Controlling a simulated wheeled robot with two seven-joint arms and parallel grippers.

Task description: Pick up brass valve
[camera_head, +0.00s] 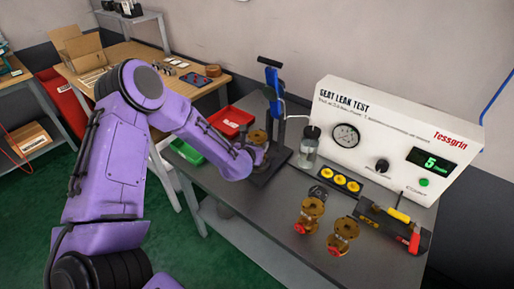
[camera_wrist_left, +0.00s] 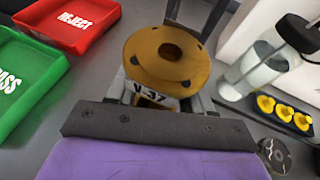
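A brass valve (camera_wrist_left: 168,58) with a round flange and a tag reading "V-37" stands upright just beyond my left gripper in the wrist view. In the head view its top (camera_head: 257,137) shows above my left wrist, at the black clamp stand. My left gripper (camera_wrist_left: 160,100) is right at this valve; the fingers are mostly hidden behind the gripper's dark edge and the flange, so their grip cannot be told. Two more brass valves (camera_head: 313,208) (camera_head: 342,236) stand on the grey bench to the right. My right gripper is not in view.
A red REJECT tray (camera_wrist_left: 70,20) and a green PASS tray (camera_wrist_left: 25,80) lie left of the valve.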

